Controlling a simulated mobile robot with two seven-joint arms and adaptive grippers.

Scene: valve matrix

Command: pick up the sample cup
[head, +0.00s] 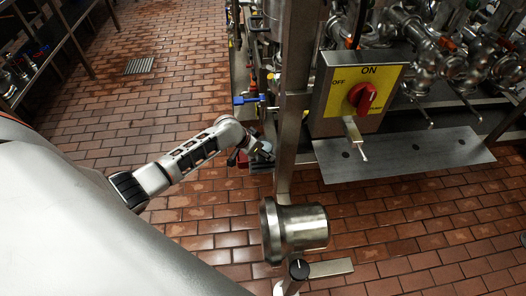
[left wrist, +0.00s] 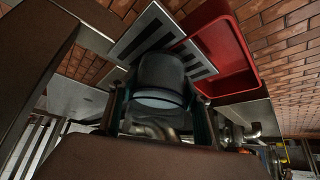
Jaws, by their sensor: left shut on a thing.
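The sample cup (left wrist: 162,78) is a grey cylinder with a pale round end. In the left wrist view it sits between the two fingers of my left gripper (left wrist: 158,115), which is shut on it. In the head view my left gripper (head: 261,151) is beside the upright steel post, partly hidden by it. The cup cannot be made out clearly there. My right gripper is in neither view.
A red bin (left wrist: 222,50) lies beside a slotted plate (left wrist: 150,30), just beyond the cup. A switch box (head: 347,95) with a red knob and a steel shelf (head: 405,155) stand right of the post (head: 293,110). A steel cylindrical fitting (head: 298,228) is lower down. Open tiled floor lies left.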

